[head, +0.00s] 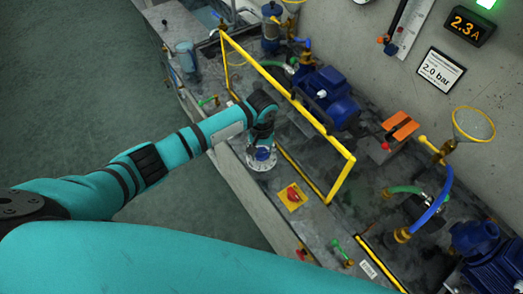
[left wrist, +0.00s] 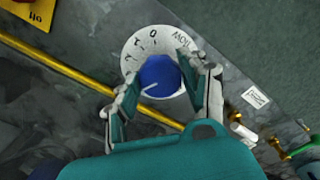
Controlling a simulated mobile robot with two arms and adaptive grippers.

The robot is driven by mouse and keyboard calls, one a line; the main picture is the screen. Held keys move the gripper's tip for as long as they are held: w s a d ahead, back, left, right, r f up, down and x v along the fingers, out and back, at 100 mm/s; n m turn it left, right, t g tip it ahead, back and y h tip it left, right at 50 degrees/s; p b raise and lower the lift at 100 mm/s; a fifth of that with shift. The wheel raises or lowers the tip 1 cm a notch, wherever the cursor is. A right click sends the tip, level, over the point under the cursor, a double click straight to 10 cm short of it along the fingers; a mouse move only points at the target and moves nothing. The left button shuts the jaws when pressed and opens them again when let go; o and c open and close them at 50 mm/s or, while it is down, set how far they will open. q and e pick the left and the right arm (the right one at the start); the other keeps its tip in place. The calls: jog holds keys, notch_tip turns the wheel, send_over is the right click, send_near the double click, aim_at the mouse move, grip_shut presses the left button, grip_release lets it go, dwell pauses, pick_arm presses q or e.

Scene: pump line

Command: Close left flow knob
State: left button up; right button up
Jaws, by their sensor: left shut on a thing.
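The blue flow knob (left wrist: 160,74) sits on a round white dial (left wrist: 138,45) with a printed scale, in the upper middle of the left wrist view. A white line on the knob points to the lower left in that view. My left gripper (left wrist: 161,82) has its two fingers on either side of the knob, shut on it. In the head view my left gripper (head: 262,140) reaches down onto the blue knob (head: 263,154), and part of the white dial (head: 260,165) shows below. My right gripper is in neither view.
A yellow rail (head: 285,92) stands close behind the knob. A red switch on a yellow plate (head: 292,195) is to its right. A blue pump (head: 330,98), an orange-covered part (head: 401,125) and hoses stand farther back. Open floor (head: 75,100) lies at left.

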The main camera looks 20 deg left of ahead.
pick_arm(q)
jog(key=shift+r+m+p, duration=0.1)
jog(key=shift+m+p, duration=0.6)
jog(key=shift+m, duration=0.2)
jog(key=m+p, duration=0.1)
jog(key=m, duration=0.1)
jog(key=shift+m, duration=0.3)
jog(key=m+p, duration=0.1)
jog(key=m, duration=0.4)
jog(key=shift+p, duration=0.4)
jog(key=m, duration=0.6)
jog(key=shift+w, duration=0.1)
jog(key=m, duration=0.5)
jog(key=shift+m, duration=0.4)
